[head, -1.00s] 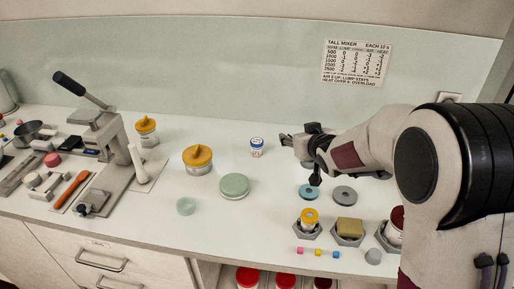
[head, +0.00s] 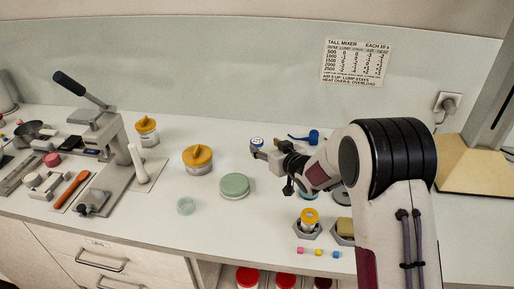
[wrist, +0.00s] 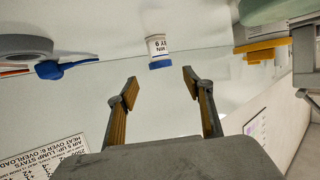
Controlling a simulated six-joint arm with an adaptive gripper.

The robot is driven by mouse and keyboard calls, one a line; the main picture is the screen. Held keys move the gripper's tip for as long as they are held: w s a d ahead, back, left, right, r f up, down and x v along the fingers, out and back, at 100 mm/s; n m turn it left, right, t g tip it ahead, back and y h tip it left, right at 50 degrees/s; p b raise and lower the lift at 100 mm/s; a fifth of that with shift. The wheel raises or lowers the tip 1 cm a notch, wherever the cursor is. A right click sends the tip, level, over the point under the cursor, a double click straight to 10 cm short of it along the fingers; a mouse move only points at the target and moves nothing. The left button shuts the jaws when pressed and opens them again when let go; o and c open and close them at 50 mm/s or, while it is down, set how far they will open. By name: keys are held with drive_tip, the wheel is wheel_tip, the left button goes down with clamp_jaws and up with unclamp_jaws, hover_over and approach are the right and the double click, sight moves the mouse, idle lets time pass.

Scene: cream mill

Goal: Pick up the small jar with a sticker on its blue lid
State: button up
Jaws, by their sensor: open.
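The small jar stands on the worktop in the head view; its blue lid (head: 257,141) has a pale patch on top, too small to read. My gripper (head: 263,156) is just in front of it and hides most of its body. In the wrist view, which looks upside down, the white jar (wrist: 156,22) carries a printed label, with the blue lid towards me. My gripper (wrist: 160,80) is open there and empty. The jar lies just beyond the fingertips, lined up with the gap between them and apart from both.
A yellow-lidded jar (head: 198,160) and a green round tin (head: 235,185) stand left of my gripper. A blue tool (head: 307,138) lies to the right; it also shows in the wrist view (wrist: 65,69). A lever press (head: 105,140) stands further left.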

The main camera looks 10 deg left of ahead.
sight(258, 142)
drive_tip(key=shift+w+a, duration=0.1)
drive_tip(key=shift+w, duration=0.05)
drive_tip(key=shift+x, duration=1.15)
drive_tip(key=shift+x, duration=2.6)
drive_tip(key=shift+c, duration=0.4)
drive_tip(key=c, duration=1.1)
